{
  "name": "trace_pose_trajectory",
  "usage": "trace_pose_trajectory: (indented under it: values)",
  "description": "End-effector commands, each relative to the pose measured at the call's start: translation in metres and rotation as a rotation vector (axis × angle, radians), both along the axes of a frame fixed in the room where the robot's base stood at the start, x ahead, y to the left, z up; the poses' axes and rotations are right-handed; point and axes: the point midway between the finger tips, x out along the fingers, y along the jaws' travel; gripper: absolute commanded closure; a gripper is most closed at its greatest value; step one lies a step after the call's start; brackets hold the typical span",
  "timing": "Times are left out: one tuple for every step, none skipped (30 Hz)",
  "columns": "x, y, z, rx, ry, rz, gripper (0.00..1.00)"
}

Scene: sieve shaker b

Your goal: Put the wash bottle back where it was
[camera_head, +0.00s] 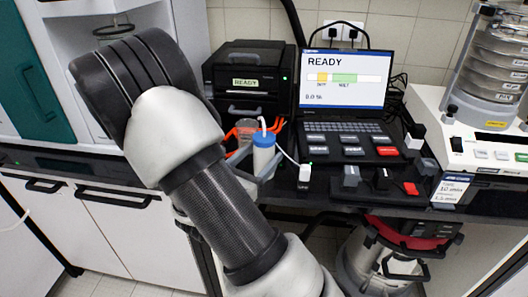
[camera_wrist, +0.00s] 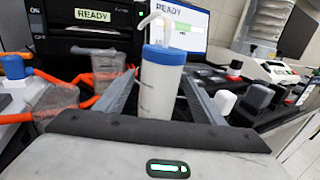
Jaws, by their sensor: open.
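The wash bottle (camera_head: 263,152) is white with a blue cap and a bent white spout. It stands upright on the dark bench in front of the black box. In the wrist view the wash bottle (camera_wrist: 162,92) is near the middle, its lower end hidden behind my gripper's palm. My gripper (camera_head: 257,163) is open at the bottle. In the wrist view the grey fingers of my gripper (camera_wrist: 160,100) extend on either side of the bottle, with visible gaps. I cannot tell whether the bottle's base touches the bench.
An orange-framed holder with a mesh cup (camera_wrist: 55,100) is just left of the bottle. A black box (camera_head: 248,75) and a laptop (camera_head: 345,80) reading READY stand behind. Several small blocks (camera_head: 350,176) lie to the right. A sieve shaker (camera_head: 490,75) stands far right.

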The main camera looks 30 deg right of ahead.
Motion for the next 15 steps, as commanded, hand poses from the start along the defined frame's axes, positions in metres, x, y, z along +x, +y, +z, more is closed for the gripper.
trace_pose_trajectory:
  values:
    - [-0.005, 0.01, 0.0, 0.001, 0.002, 0.005, 0.37]
    - [-0.008, 0.016, 0.0, 0.003, 0.002, 0.007, 0.37]
    - [-0.014, 0.024, 0.001, 0.001, 0.001, 0.006, 0.37]
    - [-0.018, 0.029, 0.001, 0.001, 0.002, 0.006, 0.37]
    - [-0.021, 0.035, 0.0, 0.002, 0.002, 0.007, 0.37]
    - [-0.026, 0.042, 0.0, 0.001, 0.002, 0.006, 0.37]
    - [-0.03, 0.048, 0.001, 0.0, 0.001, 0.006, 0.37]
    - [-0.033, 0.053, 0.0, 0.002, 0.001, 0.006, 0.37]
    - [-0.037, 0.059, 0.0, 0.002, 0.001, 0.005, 0.37]
    - [-0.04, 0.063, 0.0, 0.001, 0.001, 0.005, 0.37]
    - [-0.043, 0.067, 0.001, 0.001, 0.001, 0.004, 0.37]
    - [-0.046, 0.072, 0.0, 0.001, 0.001, 0.005, 0.37]
    - [-0.048, 0.075, 0.0, 0.001, 0.001, 0.004, 0.37]
    - [-0.05, 0.077, 0.0, 0.001, 0.001, 0.003, 0.37]
    - [-0.052, 0.079, 0.0, 0.001, 0.001, 0.002, 0.37]
